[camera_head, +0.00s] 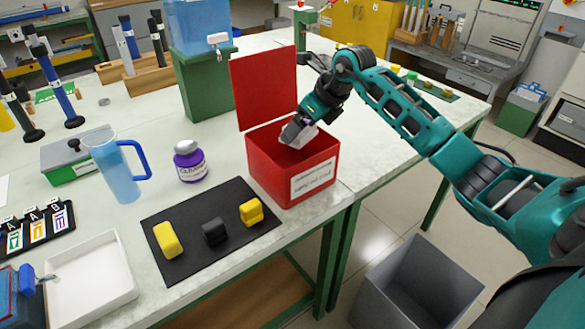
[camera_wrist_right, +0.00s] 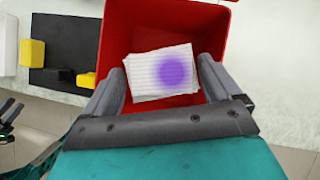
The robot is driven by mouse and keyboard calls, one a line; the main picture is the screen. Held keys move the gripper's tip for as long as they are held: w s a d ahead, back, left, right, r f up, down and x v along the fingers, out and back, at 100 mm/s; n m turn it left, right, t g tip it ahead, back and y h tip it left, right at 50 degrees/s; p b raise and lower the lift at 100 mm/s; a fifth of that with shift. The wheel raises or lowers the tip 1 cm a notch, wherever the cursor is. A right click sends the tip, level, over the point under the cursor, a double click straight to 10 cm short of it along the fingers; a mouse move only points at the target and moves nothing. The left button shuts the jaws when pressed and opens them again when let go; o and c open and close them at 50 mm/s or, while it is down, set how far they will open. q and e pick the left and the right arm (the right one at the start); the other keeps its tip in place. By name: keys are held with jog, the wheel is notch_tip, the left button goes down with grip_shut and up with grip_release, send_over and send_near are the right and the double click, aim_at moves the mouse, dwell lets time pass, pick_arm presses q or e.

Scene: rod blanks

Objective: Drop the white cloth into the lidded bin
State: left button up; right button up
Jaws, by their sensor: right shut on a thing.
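The lidded bin (camera_head: 292,176) is a red box with a white label on its front, standing near the table's front edge. Its red lid (camera_head: 263,88) stands up open at the back. My right gripper (camera_head: 296,130) is over the bin's opening, pointing down into it. In the right wrist view my right gripper (camera_wrist_right: 163,88) is shut on the white cloth (camera_wrist_right: 150,62), a folded, ribbed piece with a purple stain. The cloth is over the inside of the bin; whether it touches the floor of the bin I cannot tell. My left gripper is not in view.
A dark mat (camera_head: 184,258) with two yellow blocks and a black one lies left of the bin. A grey open container (camera_head: 415,285) is on the floor.

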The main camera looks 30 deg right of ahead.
jog(key=shift+f, duration=0.7)
jog(key=o, duration=0.6)
jog(key=shift+r, duration=0.1)
jog(key=v, duration=1.3)
jog(key=shift+b, duration=0.3)
